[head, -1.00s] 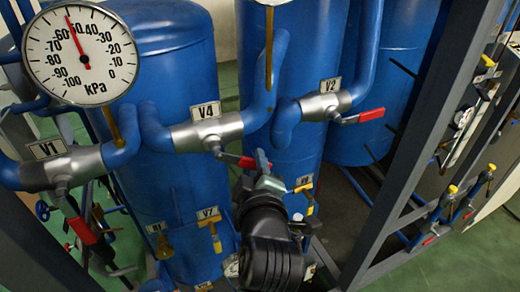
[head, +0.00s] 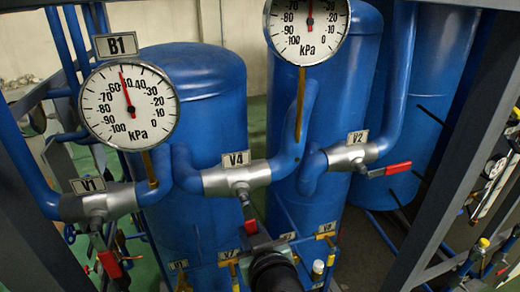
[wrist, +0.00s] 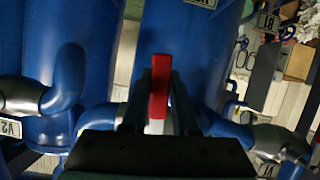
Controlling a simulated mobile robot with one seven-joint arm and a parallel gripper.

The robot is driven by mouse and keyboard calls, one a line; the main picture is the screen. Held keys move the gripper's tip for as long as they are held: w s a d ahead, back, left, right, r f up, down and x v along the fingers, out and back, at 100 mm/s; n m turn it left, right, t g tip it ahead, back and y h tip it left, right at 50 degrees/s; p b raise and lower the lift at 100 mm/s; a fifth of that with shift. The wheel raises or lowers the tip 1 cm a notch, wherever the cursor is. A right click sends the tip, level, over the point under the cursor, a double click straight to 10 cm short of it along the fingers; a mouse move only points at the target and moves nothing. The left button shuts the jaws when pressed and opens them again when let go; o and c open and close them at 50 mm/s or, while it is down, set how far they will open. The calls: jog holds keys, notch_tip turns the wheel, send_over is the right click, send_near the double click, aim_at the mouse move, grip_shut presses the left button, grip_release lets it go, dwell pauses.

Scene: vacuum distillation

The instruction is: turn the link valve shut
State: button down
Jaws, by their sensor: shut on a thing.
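The V4 valve (head: 237,178) is a silver body on the blue pipe that joins the two front tanks. Its red-gripped lever (head: 250,226) points down, across the pipe. My gripper (head: 256,240) is at the low end of this lever, partly hidden behind my dark wrist. In the wrist view, my gripper (wrist: 160,85) has its two fingers on either side of the red lever grip (wrist: 159,88) and is shut on it. No label in view says "link"; V4 sits on the joining pipe.
The V1 valve (head: 97,204) at left has its red lever pointing down. The V2 valve (head: 352,157) at right has its red lever pointing right. Two gauges, a left one (head: 128,106) and an upper one (head: 306,30), stand above. A grey frame post (head: 440,150) rises at right.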

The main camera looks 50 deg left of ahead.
jog(key=shift+s+a+m+g, duration=0.2)
jog(key=shift+s+m+g, duration=0.2)
jog(key=shift+s+m, duration=0.1)
dwell(0.3)
jog(key=c, duration=0.7)
grip_release()
jog(key=b+v, duration=0.3)
jog(key=v, duration=1)
jog(key=shift+f+b, duration=0.1)
jog(key=shift+b, duration=0.3)
